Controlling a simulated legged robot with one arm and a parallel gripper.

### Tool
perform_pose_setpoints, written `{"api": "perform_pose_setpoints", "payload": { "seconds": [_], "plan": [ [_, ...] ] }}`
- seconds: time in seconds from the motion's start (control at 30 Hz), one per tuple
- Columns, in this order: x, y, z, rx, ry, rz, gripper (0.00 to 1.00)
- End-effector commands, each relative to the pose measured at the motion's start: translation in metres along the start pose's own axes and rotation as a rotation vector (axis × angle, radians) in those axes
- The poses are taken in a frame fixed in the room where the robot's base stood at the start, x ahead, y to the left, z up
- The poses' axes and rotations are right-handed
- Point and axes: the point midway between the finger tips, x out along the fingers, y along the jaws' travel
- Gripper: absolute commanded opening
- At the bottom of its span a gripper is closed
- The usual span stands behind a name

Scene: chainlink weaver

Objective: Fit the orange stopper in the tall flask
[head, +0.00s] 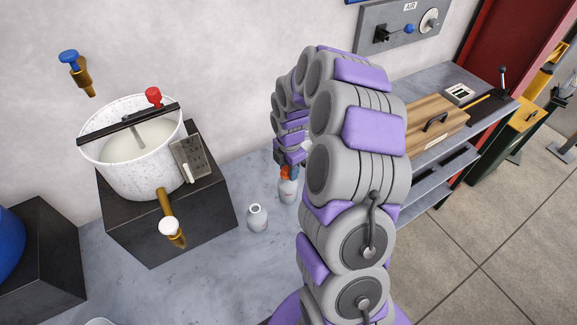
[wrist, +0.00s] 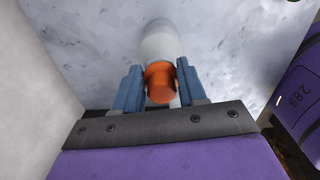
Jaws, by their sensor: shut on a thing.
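The orange stopper (head: 286,172) is between the blue fingers of my gripper (head: 289,157), which is shut on it. In the wrist view the stopper (wrist: 160,84) shows between the two fingers of the gripper (wrist: 159,76). A pale grey flask (head: 288,191) stands on the bench directly below the stopper and looks like the tall one. Its body (wrist: 158,42) shows beyond the stopper in the wrist view. The stopper is at the flask's mouth. The mouth is hidden, so I cannot tell whether the stopper sits in it or just above.
A shorter open flask (head: 257,218) stands to the left on the grey bench (head: 222,262). A white pot (head: 130,172) with a brass tap sits on a dark block (head: 215,205) further left. A wooden case (head: 437,118) is at the right.

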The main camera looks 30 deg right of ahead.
Motion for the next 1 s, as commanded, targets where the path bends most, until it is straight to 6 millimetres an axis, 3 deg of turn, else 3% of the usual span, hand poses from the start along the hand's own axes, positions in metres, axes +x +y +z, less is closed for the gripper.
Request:
{"api": "perform_pose_setpoints", "payload": {
  "seconds": [0.1, 0.13, 0.4, 0.77, 1.0],
  "plan": [
    [0.001, 0.000, 0.002, 0.001, 0.003, 0.000, 0.00],
    [0.001, 0.000, 0.002, 0.001, 0.003, 0.000, 0.44],
    [0.002, 0.000, -0.001, 0.000, 0.001, -0.004, 0.70],
    [-0.005, 0.000, 0.000, 0.001, 0.000, 0.002, 0.71],
    [-0.048, 0.001, -0.001, 0.001, 0.000, 0.006, 0.71]
  ]
}}
